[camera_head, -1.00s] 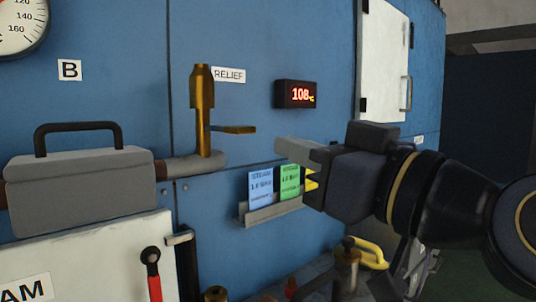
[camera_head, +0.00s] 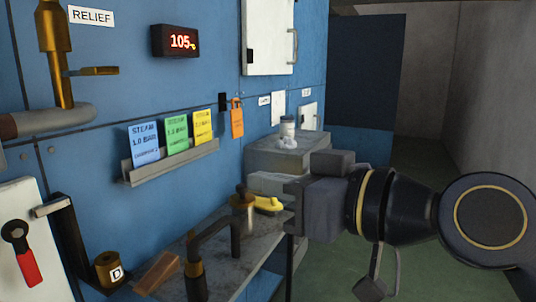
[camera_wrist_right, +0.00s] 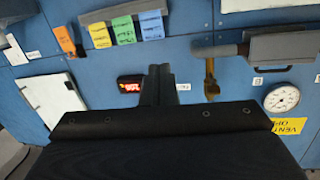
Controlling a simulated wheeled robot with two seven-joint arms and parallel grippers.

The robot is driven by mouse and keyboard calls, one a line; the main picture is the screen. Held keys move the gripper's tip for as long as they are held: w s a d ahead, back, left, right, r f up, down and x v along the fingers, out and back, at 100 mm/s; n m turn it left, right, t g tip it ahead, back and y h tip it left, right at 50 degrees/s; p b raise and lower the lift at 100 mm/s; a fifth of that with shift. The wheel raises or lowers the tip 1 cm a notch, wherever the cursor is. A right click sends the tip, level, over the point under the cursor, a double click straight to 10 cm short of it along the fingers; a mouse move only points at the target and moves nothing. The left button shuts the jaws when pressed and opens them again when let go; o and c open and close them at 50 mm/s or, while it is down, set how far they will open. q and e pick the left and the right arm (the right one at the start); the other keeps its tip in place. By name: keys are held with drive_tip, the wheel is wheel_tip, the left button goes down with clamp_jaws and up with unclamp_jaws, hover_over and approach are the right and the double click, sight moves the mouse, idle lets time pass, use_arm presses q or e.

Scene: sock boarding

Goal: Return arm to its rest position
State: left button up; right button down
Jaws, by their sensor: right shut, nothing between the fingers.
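My right gripper (camera_head: 268,186) is in the head view, right of centre, its arm coming in from the right edge. Its fingers are shut with nothing held, and they point left, in front of a grey box and the shelf. In the right wrist view, the shut fingers (camera_wrist_right: 159,85) show at the centre, in front of the blue panel (camera_wrist_right: 190,20), which appears upside down. A red-digit display (camera_wrist_right: 131,86) is just left of the fingers there. My left gripper is not in view.
Blue, green and yellow cards (camera_head: 177,133) stand in a wall rack (camera_head: 170,162). A brass relief valve (camera_head: 57,55) is at upper left. A metal shelf (camera_head: 222,262) carries posts, a wooden block (camera_head: 156,272) and a yellow-handled item (camera_head: 268,204). Open green floor (camera_head: 345,262) lies to the right.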

drive_tip(key=s+d+f+m+h, duration=0.1)
drive_tip(key=d+f+m+h, duration=0.25)
drive_tip(key=d+f, duration=0.6)
drive_tip(key=d+f+m+h, duration=0.35)
drive_tip(key=d+f, duration=0.25)
drive_tip(key=f, duration=0.6)
drive_tip(key=s+d+f+m+g+h, duration=0.25)
drive_tip(key=s+d+f, duration=0.2)
drive_tip(key=f, duration=0.35)
drive_tip(key=s+d+f+m+g+h, duration=0.1)
drive_tip(key=s+d+f+m+g, duration=0.15)
drive_tip(key=s+f, duration=0.4)
wheel_tip(320, 180, up, 18)
drive_tip(key=t+p, duration=0.1)
drive_tip(key=p, duration=1.8)
drive_tip(key=shift+w+r, duration=0.15)
drive_tip(key=shift+w, duration=0.1)
drive_tip(key=shift+d, duration=0.1)
